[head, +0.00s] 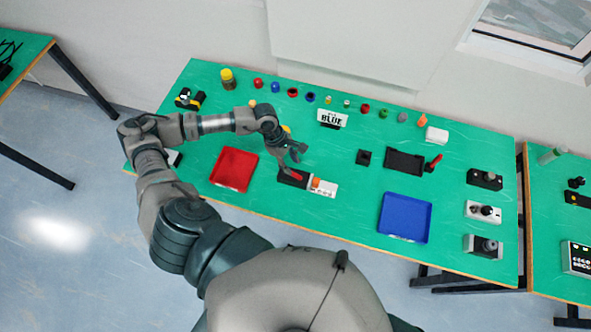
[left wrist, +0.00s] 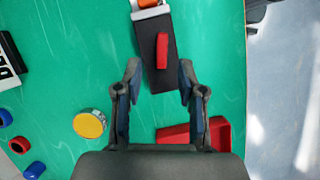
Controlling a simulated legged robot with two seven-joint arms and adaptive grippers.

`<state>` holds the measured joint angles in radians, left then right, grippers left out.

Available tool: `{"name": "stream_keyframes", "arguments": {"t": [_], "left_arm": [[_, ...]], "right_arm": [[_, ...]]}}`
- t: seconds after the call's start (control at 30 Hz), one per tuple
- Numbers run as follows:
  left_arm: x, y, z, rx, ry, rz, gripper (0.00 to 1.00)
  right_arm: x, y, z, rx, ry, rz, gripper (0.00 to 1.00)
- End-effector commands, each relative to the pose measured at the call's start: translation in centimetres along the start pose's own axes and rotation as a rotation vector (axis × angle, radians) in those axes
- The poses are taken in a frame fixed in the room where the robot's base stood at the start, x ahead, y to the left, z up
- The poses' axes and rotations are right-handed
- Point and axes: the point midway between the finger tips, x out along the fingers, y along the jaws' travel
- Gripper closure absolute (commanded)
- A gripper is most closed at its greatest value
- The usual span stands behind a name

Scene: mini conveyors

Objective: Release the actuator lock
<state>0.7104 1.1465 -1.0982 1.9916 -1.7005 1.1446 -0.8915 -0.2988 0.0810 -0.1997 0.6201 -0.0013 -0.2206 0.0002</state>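A black and white device lies near the front edge of the green table. Its black part (head: 289,179) carries a red bar (head: 294,172), and its white part (head: 324,188) has an orange piece. In the left wrist view the black part (left wrist: 157,78) and red bar (left wrist: 162,51) are just ahead of the fingertips, with the orange piece (left wrist: 149,3) at the top edge. My left gripper (head: 297,153) is open and empty above the device; its fingers (left wrist: 160,78) frame the black part's near end. My right gripper is not in view.
A red tray (head: 234,169) lies left of the device and a blue tray (head: 405,217) to the right. Several small coloured items and a BLUE sign (head: 332,118) line the back.

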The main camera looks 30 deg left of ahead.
Motion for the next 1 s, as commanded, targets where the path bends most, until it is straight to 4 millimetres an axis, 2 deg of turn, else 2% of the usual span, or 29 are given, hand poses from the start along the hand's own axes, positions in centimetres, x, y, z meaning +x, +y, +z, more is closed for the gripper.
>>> {"name": "stream_keyframes", "arguments": {"t": [0.1, 0.3, 0.67, 0.77, 0.83, 1.0], "left_arm": [[2.3, -0.1, 0.0, -0.002, -0.003, -0.002, 0.6], [4.8, 0.0, -0.1, -0.001, -0.002, 0.001, 0.6], [5.6, 0.0, -0.1, -0.001, -0.001, 0.0, 0.6], [5.6, 0.0, -0.1, -0.001, 0.0, 0.0, 0.8], [5.6, 0.0, -0.1, -0.001, 0.0, 0.0, 0.98], [5.5, 0.0, -0.1, -0.002, -0.001, 0.001, 1.0]], "right_arm": [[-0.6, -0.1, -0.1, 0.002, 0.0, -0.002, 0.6], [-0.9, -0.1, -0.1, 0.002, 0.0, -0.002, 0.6], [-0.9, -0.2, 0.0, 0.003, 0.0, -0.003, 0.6], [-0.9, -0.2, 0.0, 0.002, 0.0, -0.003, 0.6], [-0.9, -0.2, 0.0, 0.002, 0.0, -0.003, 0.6], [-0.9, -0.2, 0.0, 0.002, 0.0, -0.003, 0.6]]}}
